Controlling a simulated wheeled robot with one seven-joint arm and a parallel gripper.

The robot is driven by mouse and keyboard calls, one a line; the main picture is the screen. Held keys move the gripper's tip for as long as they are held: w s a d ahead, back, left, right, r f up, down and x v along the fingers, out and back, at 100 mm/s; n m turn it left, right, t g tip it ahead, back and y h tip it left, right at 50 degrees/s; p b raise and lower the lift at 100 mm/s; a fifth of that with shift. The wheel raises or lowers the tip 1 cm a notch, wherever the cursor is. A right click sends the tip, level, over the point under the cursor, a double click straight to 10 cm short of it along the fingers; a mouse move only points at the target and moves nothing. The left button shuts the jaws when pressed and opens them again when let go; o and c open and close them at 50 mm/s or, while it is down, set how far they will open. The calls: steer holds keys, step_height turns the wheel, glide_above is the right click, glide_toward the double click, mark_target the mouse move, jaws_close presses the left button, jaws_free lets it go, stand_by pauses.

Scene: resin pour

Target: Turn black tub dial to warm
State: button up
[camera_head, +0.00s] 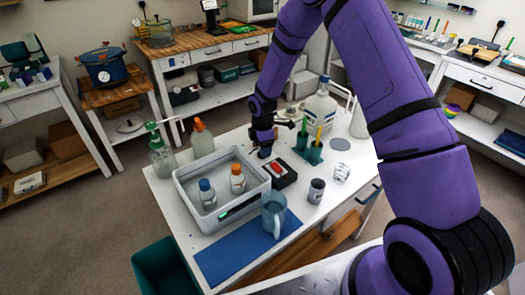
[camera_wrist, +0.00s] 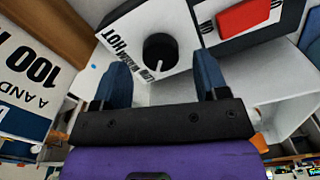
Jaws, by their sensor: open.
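The black dial (camera_wrist: 160,52) is round and sits on a white panel (camera_wrist: 126,24) in the wrist view. The words LOW, WARM and HOT are printed beside it, and its small white mark points down in the picture, toward the LOW end. My gripper (camera_wrist: 162,66) is open, its two blue fingers apart on either side of the dial and not visibly touching it. In the head view my gripper (camera_head: 264,152) points down at the back right corner of the pale tub (camera_head: 182,190). The dial cannot be made out there.
A black box with a red switch (camera_head: 279,171) stands right of the tub; its red part (camera_wrist: 248,15) shows in the wrist view. Bottles (camera_head: 237,180) stand inside the tub. A mug (camera_head: 273,215), a grey cup (camera_head: 316,190) and a green holder (camera_head: 310,152) stand nearby. A blue mat (camera_head: 225,262) lies in front.

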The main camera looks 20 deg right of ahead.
steer(key=shift+f, duration=1.1)
steer(key=c, duration=0.9)
steer(key=shift+m, duration=0.3)
steer(key=m, duration=0.4)
steer(key=shift+m, duration=2.5)
